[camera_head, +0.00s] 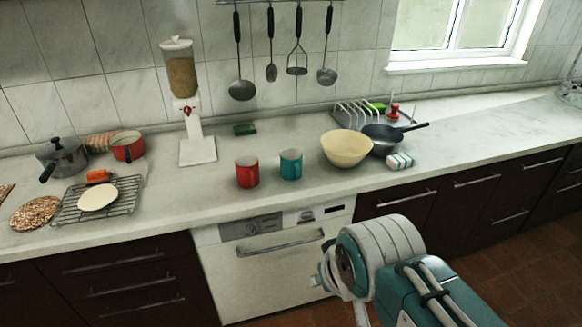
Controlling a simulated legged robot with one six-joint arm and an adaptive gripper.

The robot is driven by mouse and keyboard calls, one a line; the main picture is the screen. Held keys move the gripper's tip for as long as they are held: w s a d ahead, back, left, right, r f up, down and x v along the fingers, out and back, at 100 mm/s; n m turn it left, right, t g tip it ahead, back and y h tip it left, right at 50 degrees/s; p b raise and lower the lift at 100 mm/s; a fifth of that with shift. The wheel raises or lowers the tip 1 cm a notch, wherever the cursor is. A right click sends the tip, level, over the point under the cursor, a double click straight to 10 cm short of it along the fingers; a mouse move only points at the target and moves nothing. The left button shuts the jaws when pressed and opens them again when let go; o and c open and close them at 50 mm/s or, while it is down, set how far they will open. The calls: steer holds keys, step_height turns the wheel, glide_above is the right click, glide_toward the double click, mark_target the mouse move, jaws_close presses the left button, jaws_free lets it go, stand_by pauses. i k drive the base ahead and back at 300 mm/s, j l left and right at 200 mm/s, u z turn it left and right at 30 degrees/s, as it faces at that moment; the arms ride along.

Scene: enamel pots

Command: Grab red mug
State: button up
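The red mug (247,172) stands upright on the white countertop, near its front edge and left of the teal mug (291,164). The two mugs are close together with a small gap. The red mug is fully visible, and nothing is touching it. My arm reaches up from the bottom right, in front of the cabinets. My gripper (330,280) is only partly made out at the arm's end, below and right of the red mug and well apart from it. Its fingers cannot be told apart, and I see nothing held.
A cream bowl (346,149) and a dark pan (384,138) stand right of the mugs. A food dispenser (187,103) stands behind left. A cooling rack (124,208), red pot (127,147) and grey pot (62,156) are farther left. The counter in front of the dispenser is clear.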

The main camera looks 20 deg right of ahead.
mark_target(246, 166)
steer(key=i+j, duration=1.05)
steer(key=l+z, duration=0.05)
